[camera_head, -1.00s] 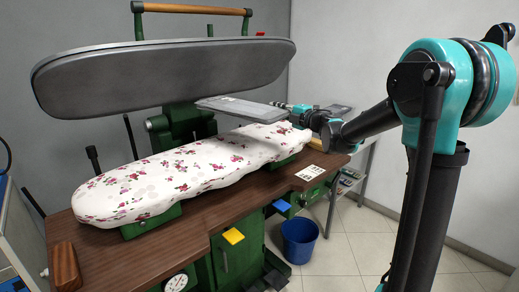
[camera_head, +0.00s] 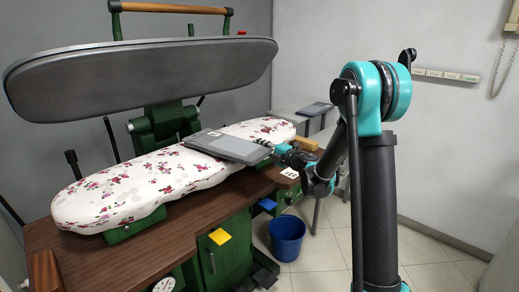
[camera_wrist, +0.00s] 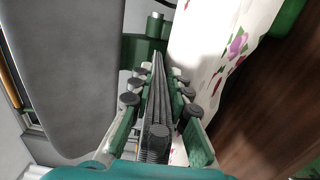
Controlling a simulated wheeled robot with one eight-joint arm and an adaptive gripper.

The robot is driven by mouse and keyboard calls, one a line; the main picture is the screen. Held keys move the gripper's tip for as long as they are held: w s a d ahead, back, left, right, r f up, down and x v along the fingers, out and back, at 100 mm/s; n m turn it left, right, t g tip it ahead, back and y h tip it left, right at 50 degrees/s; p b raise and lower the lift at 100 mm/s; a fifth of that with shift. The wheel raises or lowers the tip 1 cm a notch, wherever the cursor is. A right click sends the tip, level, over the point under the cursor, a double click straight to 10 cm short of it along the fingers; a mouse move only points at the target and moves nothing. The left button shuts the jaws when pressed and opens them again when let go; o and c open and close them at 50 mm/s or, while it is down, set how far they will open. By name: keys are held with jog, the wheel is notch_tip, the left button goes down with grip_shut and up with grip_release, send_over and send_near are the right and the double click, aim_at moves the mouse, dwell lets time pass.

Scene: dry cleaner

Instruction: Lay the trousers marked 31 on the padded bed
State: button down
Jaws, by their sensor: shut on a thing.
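My gripper (camera_head: 268,148) is shut on the edge of folded grey trousers (camera_head: 232,149). The trousers extend left from it, roughly flat, over the right-hand half of the padded bed (camera_head: 115,197), which has a white floral cover. A small pale tag shows on the trousers, but its number is too small to read. I cannot tell whether the trousers touch the bed. In the wrist view, the trousers (camera_wrist: 158,125) appear edge-on between my fingers, with the floral cover (camera_wrist: 205,60) beside them.
The press's dark upper head (camera_head: 140,75) is raised above and behind the bed. Another folded dark garment (camera_head: 317,109) lies on a side table at the back. A wooden block (camera_head: 46,271) sits at the worktop's near left. A blue bucket (camera_head: 287,240) stands on the floor.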

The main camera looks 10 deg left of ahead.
jog(key=shift+f, duration=0.6)
jog(key=c, duration=1.4)
grip_release()
jog(key=shift+c, duration=0.2)
